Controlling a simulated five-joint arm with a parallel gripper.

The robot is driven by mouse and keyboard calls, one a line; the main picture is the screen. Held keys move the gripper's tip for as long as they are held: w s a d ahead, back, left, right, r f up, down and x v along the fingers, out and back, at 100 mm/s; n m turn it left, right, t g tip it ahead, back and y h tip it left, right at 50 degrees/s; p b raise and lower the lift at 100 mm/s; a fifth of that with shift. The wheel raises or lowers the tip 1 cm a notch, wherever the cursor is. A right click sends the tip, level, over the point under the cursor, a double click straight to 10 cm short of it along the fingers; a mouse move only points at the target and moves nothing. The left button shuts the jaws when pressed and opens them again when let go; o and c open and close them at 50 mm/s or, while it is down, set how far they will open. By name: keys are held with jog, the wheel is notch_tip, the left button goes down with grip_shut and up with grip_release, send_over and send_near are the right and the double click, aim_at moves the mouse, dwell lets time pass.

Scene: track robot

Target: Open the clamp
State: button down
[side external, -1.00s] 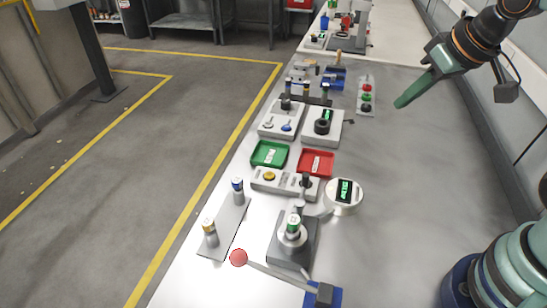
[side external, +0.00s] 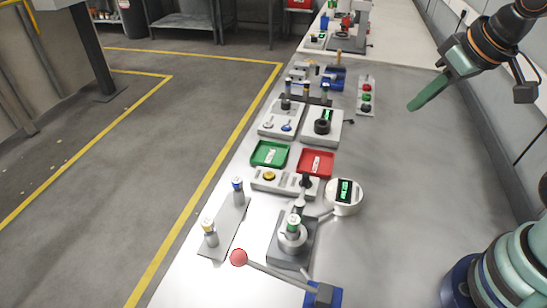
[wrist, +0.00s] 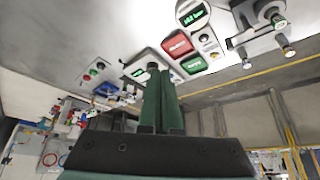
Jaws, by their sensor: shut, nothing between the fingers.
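My gripper (side external: 411,107) is in the air over the right part of the bench, apart from all the devices. Its green fingers are together and empty; they also show in the wrist view (wrist: 160,75). A grey fixture (side external: 280,255) near the front holds an upright green-topped cylinder (side external: 293,227), with small metal arms behind it. A long lever with a red ball (side external: 238,257) slants across the front to a blue base (side external: 333,299). I cannot tell for sure which of these is the clamp, or whether it is open or shut.
Behind the fixture stand a white round gauge (side external: 343,205), a button panel (side external: 268,179), a red tray (side external: 326,158) and a green tray (side external: 258,156). A plate (side external: 222,232) with two cylinders lies left. The bench's right side is bare.

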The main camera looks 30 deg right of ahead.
jog(key=c, duration=0.9)
grip_release()
jog(key=shift+a, duration=0.1)
jog(key=shift+o, duration=0.4)
jog(key=shift+w+a, duration=0.25)
jog(key=m+g, duration=0.6)
jog(key=m, duration=0.3)
send_over(305, 174)
notch_tip(305, 174, down, 6)
jog(key=r, duration=0.1)
notch_tip(305, 174, down, 12)
jog(key=shift+d+f, duration=0.1)
grip_shut()
